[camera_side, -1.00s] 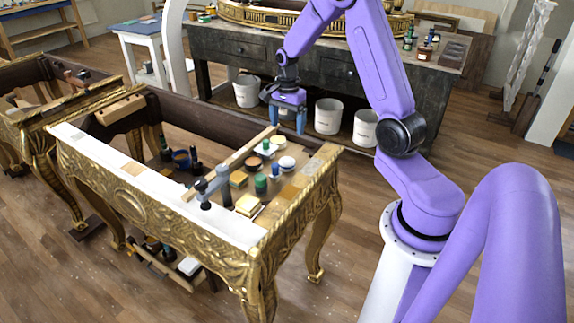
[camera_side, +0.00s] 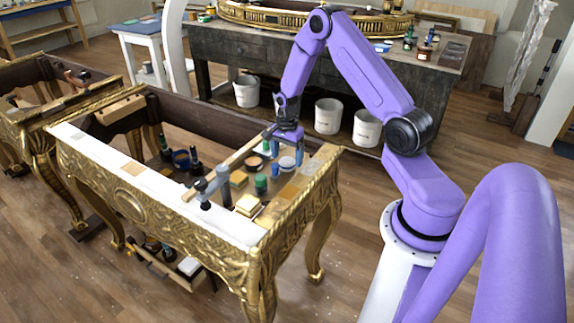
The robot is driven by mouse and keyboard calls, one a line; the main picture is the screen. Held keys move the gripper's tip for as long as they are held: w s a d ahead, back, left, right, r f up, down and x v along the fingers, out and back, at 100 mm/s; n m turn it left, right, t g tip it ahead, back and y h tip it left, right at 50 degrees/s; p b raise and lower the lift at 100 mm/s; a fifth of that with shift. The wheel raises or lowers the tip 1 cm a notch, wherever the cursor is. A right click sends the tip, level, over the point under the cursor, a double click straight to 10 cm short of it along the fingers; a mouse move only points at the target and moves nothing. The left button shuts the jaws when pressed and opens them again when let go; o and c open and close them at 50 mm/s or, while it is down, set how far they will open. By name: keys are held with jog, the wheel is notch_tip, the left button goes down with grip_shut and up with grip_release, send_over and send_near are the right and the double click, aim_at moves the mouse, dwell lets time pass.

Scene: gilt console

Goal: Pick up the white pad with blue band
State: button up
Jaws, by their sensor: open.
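The white pad with blue band (camera_side: 287,163) is a small round piece among the items inside the gilt console's frame; its band is too small to make out clearly. My gripper (camera_side: 287,155) points down just above it, with its two blue fingers apart. The pad shows between and below the fingertips. I cannot tell whether the fingertips reach down beside it or touch it.
The gilt console (camera_side: 150,205) has a raised rim around the items. A clamp (camera_side: 205,188) with a long bar lies across it, left of my gripper.

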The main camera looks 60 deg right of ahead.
jog(key=shift+f, duration=1.3)
jog(key=c, duration=1.1)
jog(key=shift+r, duration=0.15)
jog(key=shift+w+r, duration=0.1)
jog(key=shift+r, duration=0.45)
jog(key=s+a+r, duration=0.2)
jog(key=s+r, duration=0.2)
jog(key=s+a+r, duration=0.2)
jog(key=s+r, duration=0.1)
jog(key=s, duration=0.1)
jog(key=s+a+r, duration=0.2)
jog(key=s+r, duration=0.2)
jog(key=shift+s+r, duration=0.3)
jog(key=shift+s, duration=0.1)
